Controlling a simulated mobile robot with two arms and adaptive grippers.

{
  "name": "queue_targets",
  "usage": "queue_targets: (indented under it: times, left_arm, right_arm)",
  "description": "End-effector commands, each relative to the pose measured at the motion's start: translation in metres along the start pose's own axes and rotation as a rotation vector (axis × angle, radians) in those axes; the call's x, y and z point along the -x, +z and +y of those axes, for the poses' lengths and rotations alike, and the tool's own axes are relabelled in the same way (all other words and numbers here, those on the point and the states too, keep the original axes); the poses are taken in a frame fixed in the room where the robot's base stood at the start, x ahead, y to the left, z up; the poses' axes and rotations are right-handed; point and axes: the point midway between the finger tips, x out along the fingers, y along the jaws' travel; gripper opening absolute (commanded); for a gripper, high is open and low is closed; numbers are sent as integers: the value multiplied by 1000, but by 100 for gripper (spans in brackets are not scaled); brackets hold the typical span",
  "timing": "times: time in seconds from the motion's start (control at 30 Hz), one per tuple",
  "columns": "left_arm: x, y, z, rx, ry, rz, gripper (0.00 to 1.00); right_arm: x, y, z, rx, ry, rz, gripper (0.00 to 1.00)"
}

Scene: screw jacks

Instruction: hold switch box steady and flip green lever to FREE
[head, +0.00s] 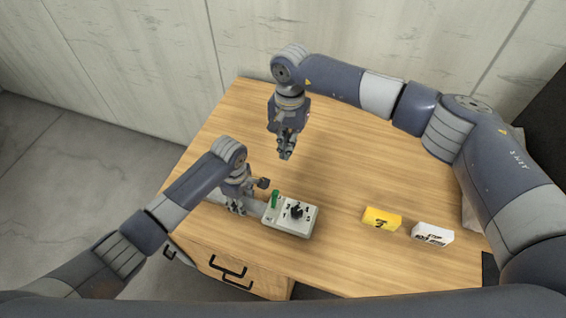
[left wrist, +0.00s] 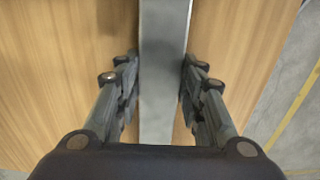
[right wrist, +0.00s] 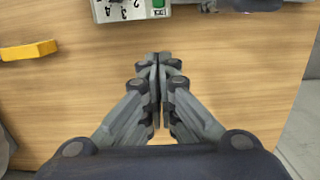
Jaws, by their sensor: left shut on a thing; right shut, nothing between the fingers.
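The light grey switch box (head: 290,228) stands near the table's front edge, with a black knob (head: 296,211) and numbers on top. Its green lever (head: 275,198) stands up at the box's left end. The box's edge also shows at the top of the right wrist view (right wrist: 125,10), with a green part (right wrist: 158,4). My left gripper (head: 237,208) is shut on a grey bar (left wrist: 163,60) that reaches out from the box's left side. My right gripper (head: 285,154) is shut and empty, above the table behind the box and apart from the lever. The lever's label cannot be read.
A yellow block (head: 382,218) and a white block (head: 432,235), both with dark print, lie right of the box. The wooden table (head: 345,165) is clear behind them. A wall stands behind the table, and drawers with black handles (head: 228,271) are below its front edge.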

Motion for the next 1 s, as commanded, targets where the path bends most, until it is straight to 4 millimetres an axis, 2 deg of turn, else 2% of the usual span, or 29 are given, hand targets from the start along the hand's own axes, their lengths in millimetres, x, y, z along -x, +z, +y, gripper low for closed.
queue_targets:
  times: [0.1,0.4,0.53,0.67,1.0]
  left_arm:
    - [0,0,0,-1,1,0,0]
    - [0,0,0,-1,1,0,0]
    - [0,0,0,-1,1,0,0]
    - [0,0,0,-1,1,0,0]
    - [0,0,0,-1,1,0,0]
  right_arm:
    - [-7,-4,0,1,1,1,0]
    - [-8,-4,0,2,0,1,0]
    - [-18,-4,0,2,0,0,0]
    - [-40,-4,0,0,2,-2,0]
    - [-110,-2,0,2,0,-1,0]
